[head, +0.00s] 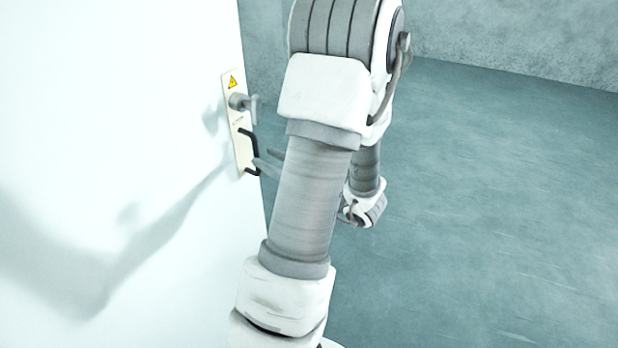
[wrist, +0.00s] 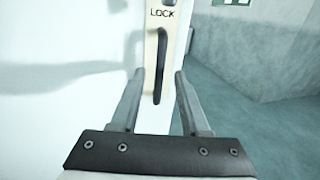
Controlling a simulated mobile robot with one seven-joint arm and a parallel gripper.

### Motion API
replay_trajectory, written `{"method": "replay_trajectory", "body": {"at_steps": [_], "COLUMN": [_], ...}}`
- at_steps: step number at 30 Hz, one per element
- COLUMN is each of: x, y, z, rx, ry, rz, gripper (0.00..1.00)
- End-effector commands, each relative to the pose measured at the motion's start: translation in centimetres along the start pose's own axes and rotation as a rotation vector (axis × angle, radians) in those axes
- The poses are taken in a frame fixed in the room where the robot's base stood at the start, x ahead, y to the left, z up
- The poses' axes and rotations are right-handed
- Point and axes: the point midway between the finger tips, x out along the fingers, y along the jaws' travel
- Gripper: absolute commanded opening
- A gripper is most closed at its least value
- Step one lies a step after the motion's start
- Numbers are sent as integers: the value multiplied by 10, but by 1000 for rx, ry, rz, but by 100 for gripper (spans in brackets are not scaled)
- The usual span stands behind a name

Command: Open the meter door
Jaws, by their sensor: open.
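The white meter door (head: 110,110) fills the left of the head view, and it also shows in the wrist view (wrist: 50,125). A cream plate (head: 233,88) near its right edge bears a yellow warning triangle, a grey lever or knob (head: 240,101) and a black pull handle (head: 251,150). In the wrist view the black handle (wrist: 161,65) stands upright below the word LOCK. My gripper (wrist: 158,80) is open, its two fingers on either side of the handle's line in that view. Any contact with the handle cannot be told. In the head view my arm hides most of the gripper; fingers (head: 266,160) show beside the handle.
The grey-green floor (head: 490,200) right of the door is clear. A rough grey wall (head: 520,35) stands behind. A green sign (wrist: 232,2) shows at the top of the wrist view. My arm's shadow falls on the door.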

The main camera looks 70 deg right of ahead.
Motion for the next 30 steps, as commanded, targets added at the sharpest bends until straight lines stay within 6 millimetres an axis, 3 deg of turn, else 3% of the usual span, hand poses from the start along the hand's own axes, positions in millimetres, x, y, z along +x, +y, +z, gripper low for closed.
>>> {"method": "replay_trajectory", "body": {"at_steps": [9, 15, 21, 30], "x": [-80, -114, -128, -129], "y": [-1, -1, 0, 0], "z": [-1, -1, 0, 0], "rx": [0, 0, 0, 1], "ry": [1, 1, 0, 0], "rz": [-5, -3, 0, 1], "gripper": [46, 46, 46, 46]}}
